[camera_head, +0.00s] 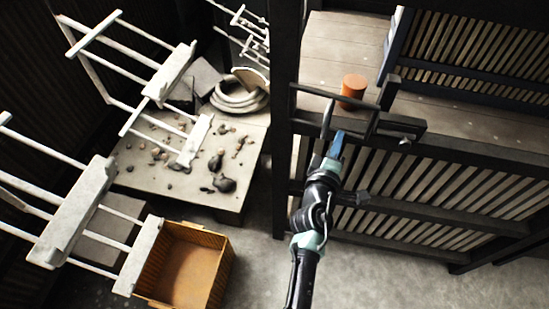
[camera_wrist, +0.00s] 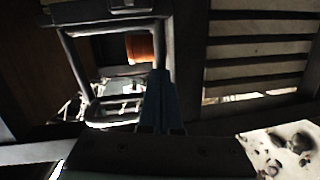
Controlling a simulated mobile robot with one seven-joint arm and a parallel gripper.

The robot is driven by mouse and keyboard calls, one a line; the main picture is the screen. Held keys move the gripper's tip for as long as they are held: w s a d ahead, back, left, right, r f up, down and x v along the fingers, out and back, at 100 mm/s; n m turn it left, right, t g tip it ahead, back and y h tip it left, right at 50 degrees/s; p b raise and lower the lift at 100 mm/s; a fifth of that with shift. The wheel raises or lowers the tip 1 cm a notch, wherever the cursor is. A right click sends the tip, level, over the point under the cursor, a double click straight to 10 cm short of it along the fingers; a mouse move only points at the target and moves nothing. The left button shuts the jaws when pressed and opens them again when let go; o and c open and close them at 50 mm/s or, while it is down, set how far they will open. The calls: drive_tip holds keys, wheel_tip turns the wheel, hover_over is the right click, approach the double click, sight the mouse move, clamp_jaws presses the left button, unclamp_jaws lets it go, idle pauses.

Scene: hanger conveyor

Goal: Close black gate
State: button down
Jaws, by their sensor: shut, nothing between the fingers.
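The black gate (camera_head: 318,92) is a dark bar frame at the left end of the raised wooden deck, beside the tall dark post. In the wrist view a dark rectangular frame (camera_wrist: 115,26), seemingly the gate, stands ahead. My gripper (camera_head: 337,146) is below and in front of the gate's bars in the head view. Its blue fingers are together and empty, and they also show in the wrist view (camera_wrist: 160,90) near the frame's lower right corner. I cannot tell whether they touch it. An orange cylinder (camera_head: 353,88) stands on the deck behind the gate; it shows through the frame (camera_wrist: 140,47).
Slatted dark railings (camera_head: 400,190) run below and behind the deck. A tall dark post (camera_head: 285,60) stands left of my arm. White hanger frames (camera_head: 75,210), a low table (camera_head: 135,175) with dark lumps and an orange-brown crate (camera_head: 228,265) are left. Floor right of my arm is clear.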

drive_tip(key=shift+w+d+r, duration=0.1)
drive_tip(key=shift+w+d, duration=0.15)
drive_tip(key=shift+w, duration=0.25)
drive_tip(key=shift+w+d+r, duration=0.1)
drive_tip(key=shift+w+d, duration=0.1)
drive_tip(key=shift+w, duration=0.3)
drive_tip(key=shift+r, duration=0.15)
